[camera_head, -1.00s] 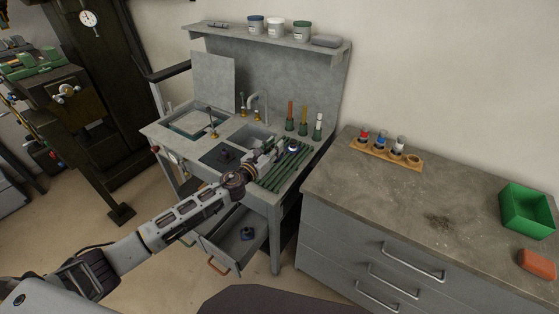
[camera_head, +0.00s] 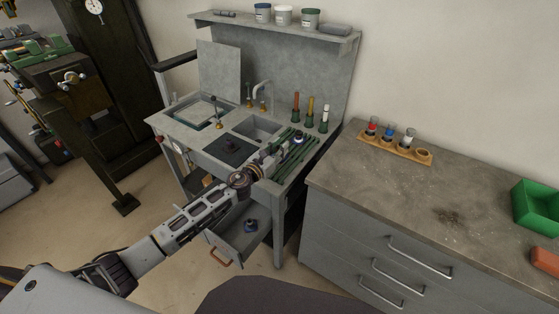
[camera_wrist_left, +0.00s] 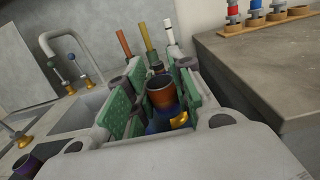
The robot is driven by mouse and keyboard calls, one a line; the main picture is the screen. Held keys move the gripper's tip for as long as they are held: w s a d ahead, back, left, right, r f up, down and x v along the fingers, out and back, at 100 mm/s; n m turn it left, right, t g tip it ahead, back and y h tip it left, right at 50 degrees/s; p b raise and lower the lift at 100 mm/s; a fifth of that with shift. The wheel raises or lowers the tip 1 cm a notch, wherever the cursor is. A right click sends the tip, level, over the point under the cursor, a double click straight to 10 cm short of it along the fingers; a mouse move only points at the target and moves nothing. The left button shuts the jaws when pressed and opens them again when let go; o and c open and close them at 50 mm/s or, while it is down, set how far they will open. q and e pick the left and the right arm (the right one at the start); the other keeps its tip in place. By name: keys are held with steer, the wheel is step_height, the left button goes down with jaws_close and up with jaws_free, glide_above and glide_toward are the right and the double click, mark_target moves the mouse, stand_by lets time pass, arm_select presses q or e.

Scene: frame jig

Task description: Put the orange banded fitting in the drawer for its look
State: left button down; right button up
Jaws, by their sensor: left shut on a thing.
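My left gripper (camera_head: 280,154) is over the right part of the grey bench. In the left wrist view my left gripper (camera_wrist_left: 158,88) has its green pads closed around a round fitting (camera_wrist_left: 163,97), which shows orange, purple and blue tints and an orange-yellow patch low down. Its lower part is partly hidden by the gripper. An open drawer (camera_head: 222,247) with an orange handle sticks out under the bench, and a small dark blue piece (camera_head: 250,226) lies in it. My right gripper is not in view.
A sink, a tap (camera_head: 262,88) and orange, yellow and white upright tools (camera_head: 310,108) stand on the bench around the gripper. A dark square (camera_head: 231,151) lies left of it. A grey cabinet (camera_head: 380,240) with a wooden rack (camera_head: 395,150) stands at the right.

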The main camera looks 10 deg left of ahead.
arm_select(q)
steer(key=shift+f, duration=0.45)
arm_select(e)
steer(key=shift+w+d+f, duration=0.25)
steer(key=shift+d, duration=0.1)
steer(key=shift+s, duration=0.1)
